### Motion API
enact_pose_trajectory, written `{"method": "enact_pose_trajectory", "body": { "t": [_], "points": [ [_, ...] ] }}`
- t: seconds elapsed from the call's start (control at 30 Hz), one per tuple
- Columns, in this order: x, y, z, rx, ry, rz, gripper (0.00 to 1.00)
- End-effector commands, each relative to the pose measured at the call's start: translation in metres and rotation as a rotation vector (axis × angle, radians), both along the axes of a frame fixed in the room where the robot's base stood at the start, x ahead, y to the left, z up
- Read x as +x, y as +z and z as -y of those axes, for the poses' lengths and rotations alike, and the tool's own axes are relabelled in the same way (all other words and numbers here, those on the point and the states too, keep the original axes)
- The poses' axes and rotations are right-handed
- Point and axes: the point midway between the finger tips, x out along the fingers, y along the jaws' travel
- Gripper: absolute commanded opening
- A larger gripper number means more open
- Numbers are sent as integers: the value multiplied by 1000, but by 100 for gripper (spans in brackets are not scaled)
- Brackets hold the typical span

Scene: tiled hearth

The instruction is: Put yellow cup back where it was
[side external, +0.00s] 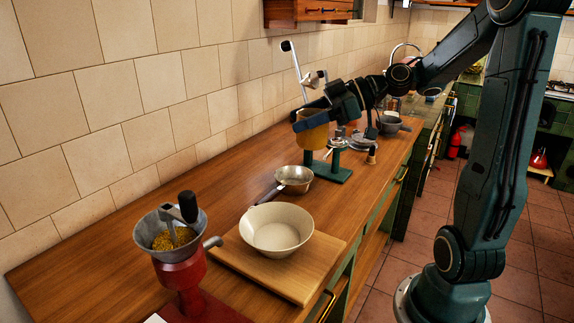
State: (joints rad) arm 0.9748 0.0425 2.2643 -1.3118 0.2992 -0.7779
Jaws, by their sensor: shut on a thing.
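The yellow cup (313,137) is held upright in the air above the wooden counter, toward its far part. My gripper (308,117) is shut on the cup near its rim, reaching in from the right. The cup is in front of a device with a tall lever, and its lower part is close to the teal base in this view. I cannot tell how high the cup is above that base. The fingers partly hide the cup's upper part.
The teal-based lever device (327,172) stands under and around the cup. A small metal pan (294,179) sits nearer. A cream bowl (276,246) rests on a wooden board (316,276). A red grinder (182,276) stands front left. The left counter (110,235) is clear.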

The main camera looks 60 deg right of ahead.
Motion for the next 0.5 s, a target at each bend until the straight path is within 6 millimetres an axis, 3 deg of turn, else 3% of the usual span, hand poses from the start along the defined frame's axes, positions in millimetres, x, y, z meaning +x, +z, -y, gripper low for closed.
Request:
{"method": "enact_pose_trajectory", "body": {
  "t": [0.23,0.5],
  "points": [
    [60,-12,13,-1,-58,1,28],
    [135,-28,15,-1,-134,1,28]
  ]
}}
